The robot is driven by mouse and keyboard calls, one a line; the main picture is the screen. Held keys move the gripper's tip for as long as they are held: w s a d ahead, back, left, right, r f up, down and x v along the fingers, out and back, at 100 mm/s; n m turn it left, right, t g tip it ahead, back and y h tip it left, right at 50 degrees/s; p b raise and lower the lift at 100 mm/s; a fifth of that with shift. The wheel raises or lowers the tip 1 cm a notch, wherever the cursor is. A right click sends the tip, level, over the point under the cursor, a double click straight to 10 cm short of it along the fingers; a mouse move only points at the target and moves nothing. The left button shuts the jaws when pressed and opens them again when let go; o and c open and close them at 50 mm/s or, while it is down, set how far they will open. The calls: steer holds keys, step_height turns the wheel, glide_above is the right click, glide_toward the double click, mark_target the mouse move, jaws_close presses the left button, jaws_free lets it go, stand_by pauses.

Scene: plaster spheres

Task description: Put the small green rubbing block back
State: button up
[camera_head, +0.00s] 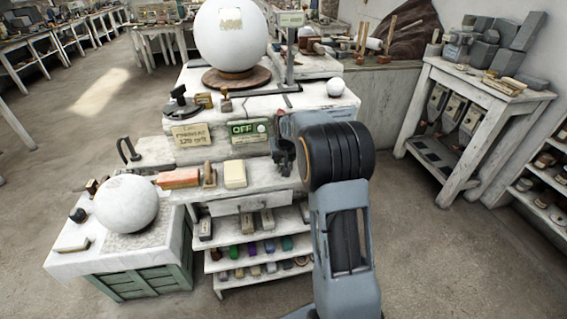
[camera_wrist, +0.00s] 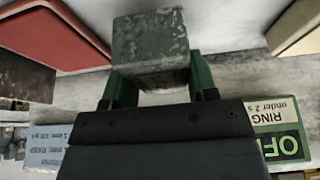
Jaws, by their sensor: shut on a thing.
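A speckled grey-green block (camera_wrist: 150,45) shows in the wrist view between the two green fingers of my gripper (camera_wrist: 160,78). In the head view my gripper (camera_head: 284,160) is at the right end of the white bench, beside the green OFF sign (camera_head: 249,131). The held block cannot be made out clearly there.
A red-orange slab (camera_head: 178,178), a brown block (camera_head: 209,174) and a cream block (camera_head: 235,174) lie on the bench ledge left of my gripper. Lower shelves (camera_head: 262,268) hold several small coloured blocks. A large white sphere (camera_head: 230,45) stands behind. Floor is free at right.

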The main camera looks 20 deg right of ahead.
steer(key=shift+f+p, duration=0.35)
steer(key=shift+f, duration=1.15)
steer(key=o, duration=1.1)
steer(key=shift+f, duration=0.1)
steer(key=shift+o, duration=0.2)
steer(key=d+b+v, duration=0.1)
steer(key=b+v, duration=0.1)
steer(key=v, duration=0.9)
steer(key=s+a+n, duration=0.1)
steer(key=s+a, duration=0.5)
steer(key=s, duration=0.6)
steer(key=s+a+n, duration=0.1)
steer(key=s+a, duration=0.5)
steer(key=s, duration=0.7)
steer(key=shift+s+a+g+y, duration=0.3)
steer(key=shift+y, duration=0.1)
